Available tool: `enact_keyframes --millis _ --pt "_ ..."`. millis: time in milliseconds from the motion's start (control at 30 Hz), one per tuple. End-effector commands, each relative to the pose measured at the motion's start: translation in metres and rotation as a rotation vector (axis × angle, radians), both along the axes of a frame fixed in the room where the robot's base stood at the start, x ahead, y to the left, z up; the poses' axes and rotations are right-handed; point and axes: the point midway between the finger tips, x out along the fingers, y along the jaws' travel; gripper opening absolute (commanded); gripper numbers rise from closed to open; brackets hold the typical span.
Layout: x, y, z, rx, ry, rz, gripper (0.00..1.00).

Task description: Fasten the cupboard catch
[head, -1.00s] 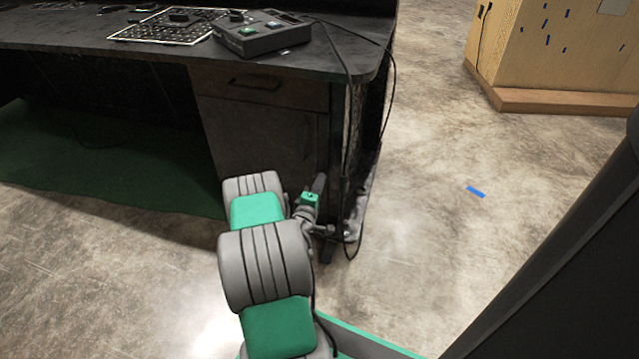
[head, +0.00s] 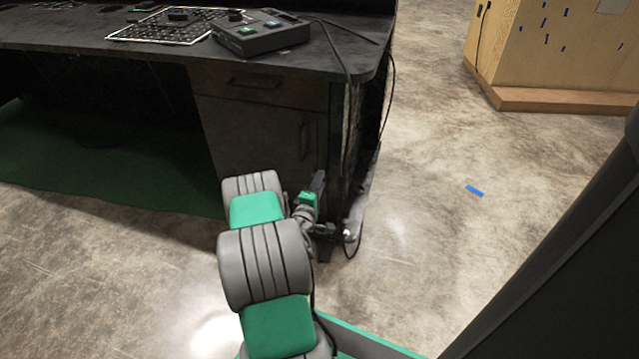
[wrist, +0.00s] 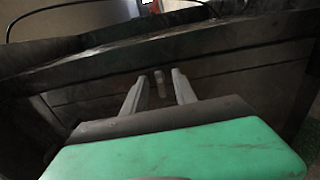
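The dark cupboard door (head: 245,130) is under the right end of the desk and looks closed. Its upright bar handle (head: 304,140) is near the door's right edge. No separate catch can be made out. My gripper (wrist: 158,76) is low in front of the cupboard; in the head view my wrist partly hides it. In the wrist view its two grey fingers are apart, pointing at the dark front. A small pale upright piece (wrist: 160,84) shows between them, perhaps the handle's end; I cannot tell whether they touch it.
A drawer (head: 262,88) sits above the door. On the desktop are a grey button box (head: 262,40) and a patterned board (head: 170,28). Cables hang at the desk's right corner. Open concrete floor (head: 430,200) lies to the right, with a wooden box (head: 550,60) beyond.

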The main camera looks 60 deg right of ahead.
Motion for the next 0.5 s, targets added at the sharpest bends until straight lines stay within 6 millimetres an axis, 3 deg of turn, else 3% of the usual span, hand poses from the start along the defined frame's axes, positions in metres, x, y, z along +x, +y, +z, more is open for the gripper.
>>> enact_keyframes --millis 267,367,500 --pt "0.001 0.004 0.0 0.001 -0.001 0.002 0.34" --pt "-0.002 0.019 0.001 0.003 0.002 0.004 0.34" --pt "-0.007 0.053 0.002 0.003 0.005 0.005 0.34"
